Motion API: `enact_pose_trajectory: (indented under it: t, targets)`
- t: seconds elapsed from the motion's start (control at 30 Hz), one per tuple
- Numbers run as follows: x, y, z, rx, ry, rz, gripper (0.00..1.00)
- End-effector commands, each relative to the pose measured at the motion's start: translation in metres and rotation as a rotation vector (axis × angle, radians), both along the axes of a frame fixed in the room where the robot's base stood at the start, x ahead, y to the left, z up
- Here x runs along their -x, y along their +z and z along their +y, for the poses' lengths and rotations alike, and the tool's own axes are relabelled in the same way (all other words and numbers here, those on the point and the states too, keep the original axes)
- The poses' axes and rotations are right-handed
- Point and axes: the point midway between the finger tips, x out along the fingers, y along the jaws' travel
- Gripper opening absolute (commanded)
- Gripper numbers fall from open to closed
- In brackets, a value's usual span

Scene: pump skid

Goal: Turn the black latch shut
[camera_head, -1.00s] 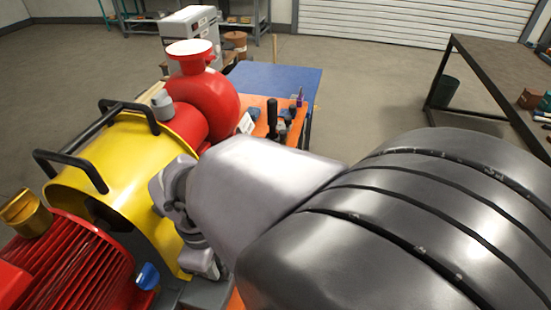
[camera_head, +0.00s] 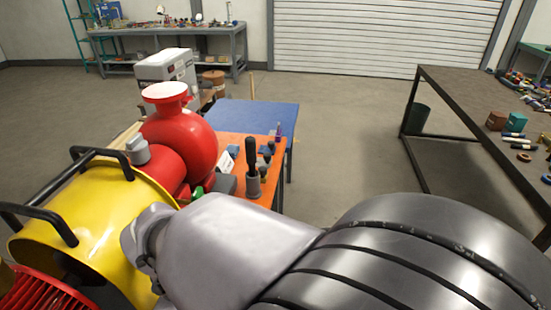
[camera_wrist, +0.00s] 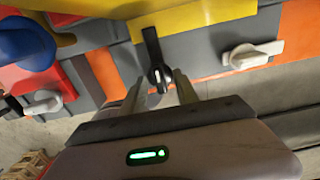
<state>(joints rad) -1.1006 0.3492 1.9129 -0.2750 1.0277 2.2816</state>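In the wrist view the black latch (camera_wrist: 153,52) is an upright black lever on a grey plate below the yellow guard edge. Its rounded lower end has a pale centre. My gripper (camera_wrist: 161,79) is open, with one finger on each side of the latch's lower end. I cannot tell whether either finger touches it. In the head view my arm hides the latch and the gripper.
A white latch (camera_wrist: 252,54) sits to the right and a blue knob (camera_wrist: 26,43) to the left. The head view shows the yellow guard (camera_head: 100,222) with black handles, the red pump (camera_head: 185,140) and an orange surface (camera_head: 232,145). A dark table (camera_head: 470,88) stands right.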

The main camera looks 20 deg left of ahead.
Motion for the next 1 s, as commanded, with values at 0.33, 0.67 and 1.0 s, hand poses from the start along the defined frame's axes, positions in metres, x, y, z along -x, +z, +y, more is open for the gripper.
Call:
enact_pose_trajectory:
  t: [0.33, 0.67, 1.0]
  targets:
    - [0.0, 0.027, 0.001, -0.002, 0.0, -0.002, 0.36]
    - [0.0, 0.137, 0.001, -0.003, 0.0, -0.002, 0.36]
    - [0.0, 0.175, 0.0, 0.0, 0.0, 0.0, 0.36]
